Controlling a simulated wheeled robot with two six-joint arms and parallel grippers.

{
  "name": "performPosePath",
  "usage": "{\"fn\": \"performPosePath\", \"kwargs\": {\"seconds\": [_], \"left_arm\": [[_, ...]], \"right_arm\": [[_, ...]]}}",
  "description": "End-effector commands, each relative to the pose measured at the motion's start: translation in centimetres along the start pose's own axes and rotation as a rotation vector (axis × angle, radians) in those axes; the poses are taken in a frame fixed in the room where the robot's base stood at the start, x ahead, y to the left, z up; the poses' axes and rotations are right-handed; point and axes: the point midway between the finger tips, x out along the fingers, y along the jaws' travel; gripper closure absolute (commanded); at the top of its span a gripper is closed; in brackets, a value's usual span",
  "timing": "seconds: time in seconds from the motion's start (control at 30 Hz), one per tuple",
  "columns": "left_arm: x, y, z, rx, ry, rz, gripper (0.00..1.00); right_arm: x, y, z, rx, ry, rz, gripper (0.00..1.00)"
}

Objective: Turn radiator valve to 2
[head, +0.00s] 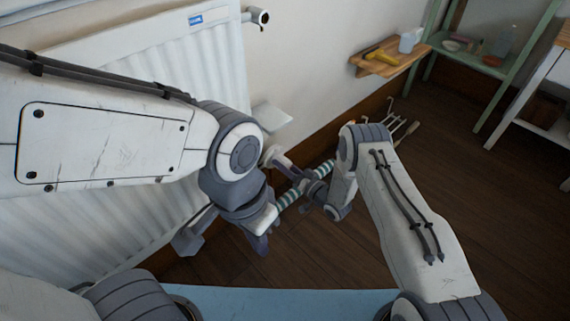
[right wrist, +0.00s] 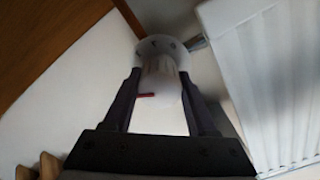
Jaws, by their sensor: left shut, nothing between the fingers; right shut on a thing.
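The radiator valve (right wrist: 162,72) is a white knob with a round white collar, seen in the right wrist view. A short red mark shows on its side, and dark marks on the collar are too small to read. My right gripper (head: 284,165) is shut on the knob, one finger on each side. In the head view only a small pale part of the valve (head: 270,153) shows by the fingertips. My left gripper (head: 259,242) is shut and empty, lower down in front of the radiator and apart from the valve.
The white radiator (head: 130,60) fills the left, partly hidden by my left arm. A wooden wall shelf (head: 376,66) and a green rack (head: 478,62) stand at back right. Dark floor (head: 480,190) is clear at right.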

Motion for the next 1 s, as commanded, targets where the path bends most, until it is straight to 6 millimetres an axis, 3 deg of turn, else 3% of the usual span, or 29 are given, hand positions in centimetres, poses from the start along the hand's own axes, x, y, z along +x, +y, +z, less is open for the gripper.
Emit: {"fn": "performPosePath", "kwargs": {"seconds": [0.67,0.7,0.77,1.0], "left_arm": [[-0.22,0.02,-0.01,0.000,0.000,0.000,1.00],[-0.22,0.02,-0.01,0.000,0.000,0.000,1.00],[-0.22,0.02,-0.01,0.000,0.000,0.000,1.00],[-0.22,0.02,-0.01,0.000,0.000,0.000,1.00]], "right_arm": [[-0.11,0.12,0.15,0.068,-0.002,0.004,0.98],[-0.11,0.12,0.15,0.068,-0.002,0.004,0.39],[-0.11,0.11,0.15,0.068,-0.002,0.004,0.16],[-0.02,0.02,0.08,0.067,-0.001,0.001,0.12]]}}
